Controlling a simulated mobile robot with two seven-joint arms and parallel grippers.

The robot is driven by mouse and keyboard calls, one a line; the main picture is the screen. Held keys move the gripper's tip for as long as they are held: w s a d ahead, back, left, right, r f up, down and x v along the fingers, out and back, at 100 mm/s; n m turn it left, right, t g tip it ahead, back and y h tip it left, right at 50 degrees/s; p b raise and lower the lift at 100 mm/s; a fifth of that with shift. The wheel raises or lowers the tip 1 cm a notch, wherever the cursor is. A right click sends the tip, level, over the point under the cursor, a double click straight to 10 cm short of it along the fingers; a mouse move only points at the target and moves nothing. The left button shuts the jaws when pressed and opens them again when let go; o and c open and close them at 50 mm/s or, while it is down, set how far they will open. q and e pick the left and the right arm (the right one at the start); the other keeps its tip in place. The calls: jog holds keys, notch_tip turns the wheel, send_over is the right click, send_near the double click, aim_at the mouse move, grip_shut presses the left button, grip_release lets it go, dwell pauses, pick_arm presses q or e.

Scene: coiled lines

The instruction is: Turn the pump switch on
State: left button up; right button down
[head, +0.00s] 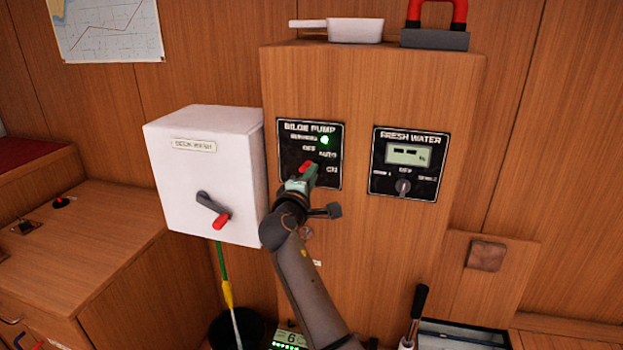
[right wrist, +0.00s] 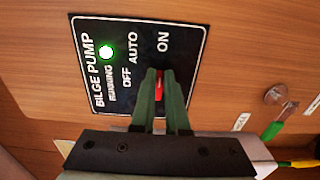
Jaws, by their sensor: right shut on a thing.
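The black bilge pump panel (head: 296,140) is on the front of a wooden cabinet, with OFF, AUTO and ON marks. Its green running lamp (head: 324,140) is lit. The pump switch has a red lever (head: 310,167). My right gripper (head: 303,180) is at the panel, its fingers shut on this lever. In the right wrist view, the red lever (right wrist: 160,82) shows between the two green fingers (right wrist: 159,100) and points up toward the ON mark (right wrist: 163,42). The fingers hide the switch's base. My left gripper is not in view.
A fresh water panel (head: 407,162) with a grey knob is to the right. A white box (head: 205,170) with a red-tipped lever projects on the left. A white pan-like item (head: 341,30) and a red-handled block (head: 435,38) lie on top of the cabinet.

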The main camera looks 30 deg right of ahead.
dwell(0.4)
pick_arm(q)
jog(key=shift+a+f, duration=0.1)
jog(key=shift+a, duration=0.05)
pick_arm(e)
jog(key=c, duration=0.9)
grip_release()
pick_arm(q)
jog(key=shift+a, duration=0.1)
